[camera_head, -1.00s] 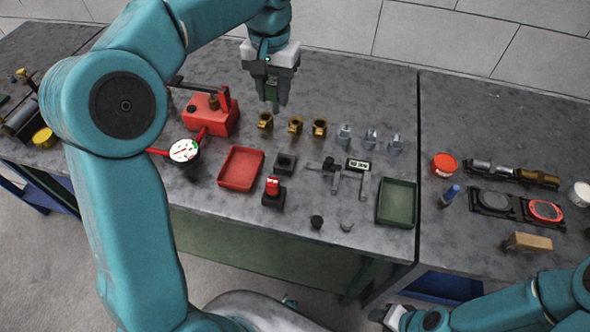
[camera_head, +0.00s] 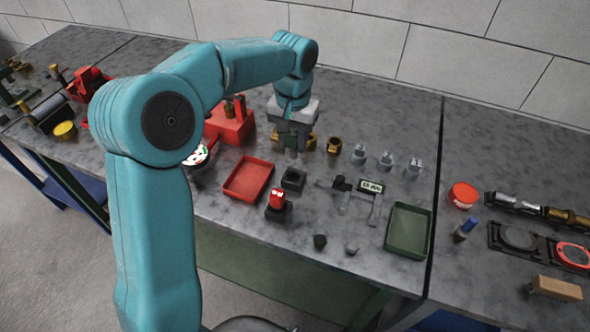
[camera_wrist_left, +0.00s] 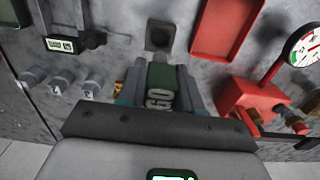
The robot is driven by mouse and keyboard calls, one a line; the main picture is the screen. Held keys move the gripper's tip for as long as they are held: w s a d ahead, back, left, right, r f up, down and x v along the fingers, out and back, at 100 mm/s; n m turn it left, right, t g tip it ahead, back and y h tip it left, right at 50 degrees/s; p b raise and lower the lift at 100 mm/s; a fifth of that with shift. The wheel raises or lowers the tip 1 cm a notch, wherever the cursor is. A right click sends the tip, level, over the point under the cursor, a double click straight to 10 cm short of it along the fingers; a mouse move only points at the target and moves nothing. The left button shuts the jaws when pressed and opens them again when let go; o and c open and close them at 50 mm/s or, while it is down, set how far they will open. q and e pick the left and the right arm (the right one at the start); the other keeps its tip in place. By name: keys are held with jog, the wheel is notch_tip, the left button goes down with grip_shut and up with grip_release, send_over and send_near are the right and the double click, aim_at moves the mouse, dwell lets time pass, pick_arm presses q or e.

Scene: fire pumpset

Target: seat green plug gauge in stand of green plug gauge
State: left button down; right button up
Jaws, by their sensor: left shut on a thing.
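My left gripper (camera_head: 293,140) is shut on the green plug gauge and holds it above the bench. In the left wrist view the green gauge (camera_wrist_left: 162,85), marked "GO", sits between the fingers of the left gripper (camera_wrist_left: 163,95). In the head view the fingers mostly hide it. The empty black square stand (camera_head: 293,180) is just below and in front of the gripper, apart from the gauge. It also shows in the left wrist view (camera_wrist_left: 160,36), beyond the gauge. My right gripper is out of view.
A red gauge (camera_head: 277,195) sits in a similar black stand nearby. A red tray (camera_head: 248,178) is left of the stands, a caliper (camera_head: 345,184) right, and a green tray (camera_head: 408,230) farther right. Brass fittings (camera_head: 333,145) and grey fittings (camera_head: 386,160) stand behind.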

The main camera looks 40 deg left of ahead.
pick_arm(q)
notch_tip(320, 180, down, 10)
jog(key=shift+w+a+r, duration=0.1)
jog(key=shift+r, duration=0.15)
jog(key=shift+f, duration=0.25)
jog(key=c, duration=0.8)
grip_release()
jog(key=shift+o, duration=0.2)
jog(key=shift+r, duration=0.15)
